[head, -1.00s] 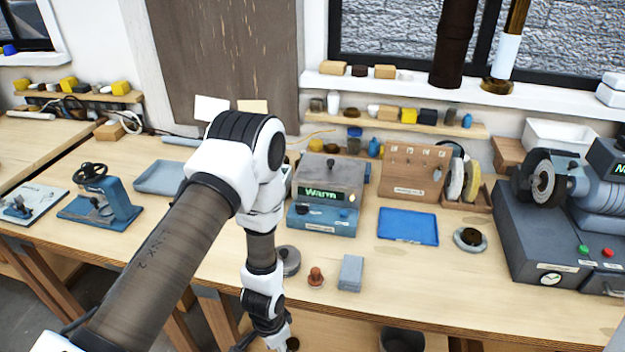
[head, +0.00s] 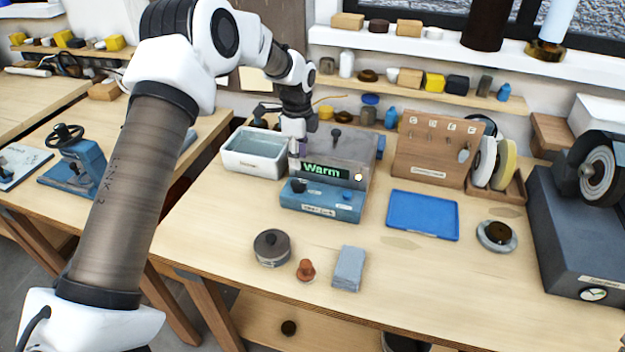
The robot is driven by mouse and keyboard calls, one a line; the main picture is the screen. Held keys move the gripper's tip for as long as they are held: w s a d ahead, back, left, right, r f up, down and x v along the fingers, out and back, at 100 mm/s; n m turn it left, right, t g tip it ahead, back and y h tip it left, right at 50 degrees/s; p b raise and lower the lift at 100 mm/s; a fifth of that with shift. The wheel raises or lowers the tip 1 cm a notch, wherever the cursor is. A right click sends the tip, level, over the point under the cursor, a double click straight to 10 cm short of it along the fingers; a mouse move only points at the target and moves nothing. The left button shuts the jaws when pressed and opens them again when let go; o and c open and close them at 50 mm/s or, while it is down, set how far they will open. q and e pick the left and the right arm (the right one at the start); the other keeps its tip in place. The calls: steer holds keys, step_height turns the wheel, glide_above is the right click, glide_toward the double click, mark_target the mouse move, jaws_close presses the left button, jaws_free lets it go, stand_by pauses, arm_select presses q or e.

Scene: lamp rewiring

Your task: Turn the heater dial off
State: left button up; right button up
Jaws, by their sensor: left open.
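The heater (head: 352,150) is a grey box with a blue front base and a lit green display reading "Warm". A dark round knob (head: 298,186) sits at the left of the blue base, and another dark knob (head: 336,133) stands on the grey top; I cannot tell for sure which is the dial. My left gripper (head: 294,150) points down at the heater's left side, between it and a white bin. It is open; its fingertips are small and partly unclear, and I cannot tell whether they touch the heater. My right gripper is out of view.
The white bin (head: 252,154) stands close to the left of the heater. A wooden rack (head: 434,150) and a blue tray (head: 423,215) are to the right. A dark round tin (head: 271,248), a red-brown knob (head: 305,270) and a grey block (head: 349,268) lie in front.

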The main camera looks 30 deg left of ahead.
mark_target(298, 181)
arm_select(q)
steer(key=shift+w+f, duration=0.2)
steer(key=shift+f, duration=0.1)
steer(key=shift+s+f+p, duration=0.35)
steer(key=shift+f, duration=0.2)
steer(key=shift+s+f+p, duration=0.3)
steer(key=shift+f+p, duration=0.05)
steer(key=shift+f, duration=0.15)
steer(key=f, duration=0.3)
steer(key=w+f+p, duration=0.1)
steer(key=f, duration=0.1)
steer(key=shift+s+r, duration=0.1)
steer(key=shift+s, duration=0.2)
steer(key=c, duration=0.4)
jaws_close()
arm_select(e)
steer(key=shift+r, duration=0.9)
